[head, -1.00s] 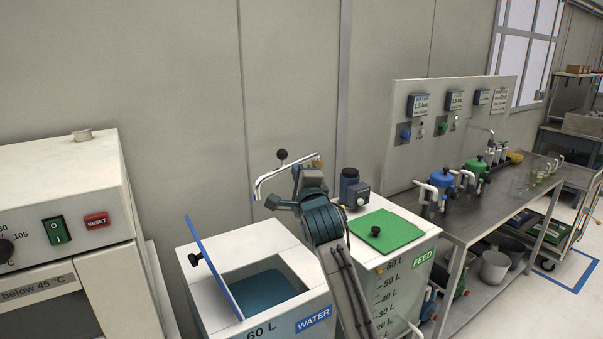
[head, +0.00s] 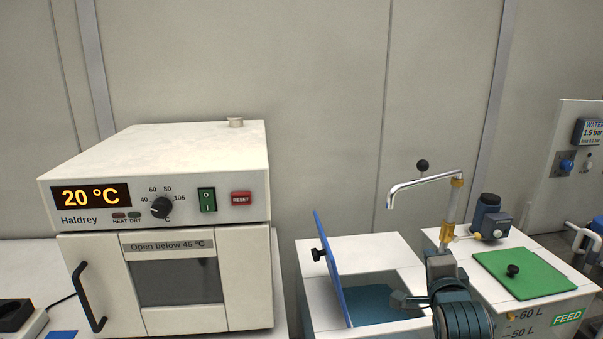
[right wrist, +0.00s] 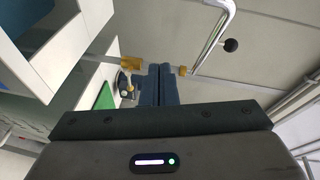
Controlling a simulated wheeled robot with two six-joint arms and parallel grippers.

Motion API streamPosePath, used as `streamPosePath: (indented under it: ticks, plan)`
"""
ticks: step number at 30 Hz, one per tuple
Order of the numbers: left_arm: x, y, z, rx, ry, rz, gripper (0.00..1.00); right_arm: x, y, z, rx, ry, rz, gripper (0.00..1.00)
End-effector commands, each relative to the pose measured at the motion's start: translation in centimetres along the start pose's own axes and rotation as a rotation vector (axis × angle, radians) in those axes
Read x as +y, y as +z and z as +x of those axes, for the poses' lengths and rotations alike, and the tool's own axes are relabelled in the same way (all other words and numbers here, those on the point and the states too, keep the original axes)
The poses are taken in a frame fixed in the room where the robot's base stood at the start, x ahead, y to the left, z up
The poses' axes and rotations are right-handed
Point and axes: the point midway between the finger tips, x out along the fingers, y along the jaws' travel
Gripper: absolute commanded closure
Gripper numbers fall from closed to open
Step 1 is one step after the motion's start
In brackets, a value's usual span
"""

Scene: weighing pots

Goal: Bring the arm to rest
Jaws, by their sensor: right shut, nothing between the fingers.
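My right arm (head: 462,305) rises from the bottom edge of the head view, in front of the gap between the water tank and the feed tank. Its gripper (right wrist: 156,76) shows in the right wrist view with its two dark blue fingers side by side and closed, holding nothing. The tap (head: 425,182) stands behind the arm in the head view, and its curved spout (right wrist: 215,40) shows beyond the fingers in the wrist view. My left gripper is in neither current view.
The water tank (head: 312,275) has its blue lid (head: 333,270) tilted up and blue water inside. The feed tank (head: 540,313) has a green lid (head: 530,272) lying on it. A white oven (head: 165,230), door shut, reads 20 °C. A wall panel (head: 575,175) stands right.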

Motion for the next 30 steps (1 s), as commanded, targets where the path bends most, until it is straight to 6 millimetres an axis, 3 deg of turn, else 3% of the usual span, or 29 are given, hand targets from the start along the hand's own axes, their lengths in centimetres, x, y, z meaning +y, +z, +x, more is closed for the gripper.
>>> streamPosePath:
  ticks: [1,3,8,12,18,24,29,30]
  plan:
    - [0.0,0.1,0.0,-0.001,0.000,0.000,0.48,3.7,0.5,-1.2,-0.023,0.079,-0.100,1.00]
    - [0.0,0.1,0.0,-0.002,0.000,0.000,0.48,8.1,1.1,-3.1,-0.069,0.178,-0.253,1.00]
    - [0.0,0.0,0.0,-0.001,0.000,0.000,0.48,17.3,2.1,-8.7,-0.227,0.382,-0.598,1.00]
    - [0.0,-0.2,0.0,0.002,0.000,0.000,0.48,24.1,2.6,-14.8,-0.422,0.522,-0.882,1.00]
    - [-0.1,-1.1,0.1,0.012,-0.001,-0.001,0.48,29.8,2.7,-22.4,-0.694,0.626,-1.166,1.00]
    - [-0.1,-1.4,0.0,0.016,-0.001,-0.001,0.48,32.9,2.5,-28.2,-0.917,0.662,-1.344,1.00]
    - [-0.1,-1.2,0.0,0.015,-0.001,-0.001,0.48,34.6,2.2,-32.5,-1.090,0.668,-1.454,1.00]
    - [0.0,-1.2,0.1,0.014,-0.001,-0.001,0.48,35.8,2.5,-31.5,-1.085,0.670,-1.450,1.00]
